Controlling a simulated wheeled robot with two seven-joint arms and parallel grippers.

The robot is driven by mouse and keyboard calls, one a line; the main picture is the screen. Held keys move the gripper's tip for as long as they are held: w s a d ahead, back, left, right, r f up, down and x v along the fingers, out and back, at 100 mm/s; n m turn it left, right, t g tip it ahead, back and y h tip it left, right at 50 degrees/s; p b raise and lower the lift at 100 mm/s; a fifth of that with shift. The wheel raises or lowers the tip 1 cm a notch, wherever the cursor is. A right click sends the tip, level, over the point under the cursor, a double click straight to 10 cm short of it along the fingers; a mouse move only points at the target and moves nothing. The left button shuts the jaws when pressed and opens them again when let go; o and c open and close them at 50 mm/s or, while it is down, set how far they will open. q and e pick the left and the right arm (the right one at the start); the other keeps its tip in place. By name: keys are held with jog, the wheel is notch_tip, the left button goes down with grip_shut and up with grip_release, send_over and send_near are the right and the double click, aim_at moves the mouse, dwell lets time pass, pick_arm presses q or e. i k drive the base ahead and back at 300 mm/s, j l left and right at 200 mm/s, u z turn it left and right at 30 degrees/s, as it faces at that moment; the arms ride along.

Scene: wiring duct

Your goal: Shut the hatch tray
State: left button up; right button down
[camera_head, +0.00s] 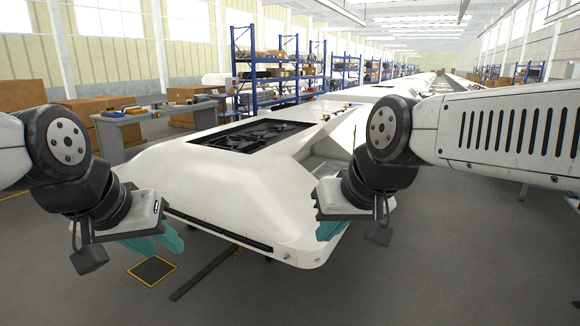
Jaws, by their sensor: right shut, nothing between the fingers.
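A large white housing (185,170) stands in front of me. A dark rectangular opening (255,135) in its top shows black parts inside. I cannot tell which part is the hatch tray. My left gripper (157,242) has teal fingers, is at the housing's near left corner and looks open and empty. My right gripper (331,228), also with teal fingers, is shut and empty in front of the housing's right part. Both point downward. Whether either touches the housing is not clear. My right wrist hides part of the housing's right side.
A grey workbench (108,137) with tools stands at the back left, near cardboard boxes (20,98). Blue shelving (262,88) stands behind the housing. A yellow-edged dark plate (152,271) and a dark strip (205,274) lie on the floor. The grey floor at front right is clear.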

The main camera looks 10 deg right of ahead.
aim_at(326, 169)
jog(key=i+l+u, duration=0.4)
jog(key=l, duration=0.3)
jog(key=i+l+u, duration=0.2)
jog(key=l, duration=0.25)
jog(key=i+l, duration=0.2)
jog(key=l, duration=0.2)
jog(key=i+l, duration=0.15)
jog(key=l, duration=0.25)
jog(key=i+l, duration=0.2)
jog(key=l, duration=0.25)
jog(key=i+l, duration=0.15)
jog(key=l, duration=0.25)
jog(key=i+l, duration=0.2)
jog(key=l, duration=0.2)
jog(key=i+l, duration=0.2)
jog(key=l, duration=0.2)
jog(key=i+l, duration=0.15)
jog(key=l, duration=0.3)
jog(key=i+l, duration=0.2)
jog(key=l, duration=0.2)
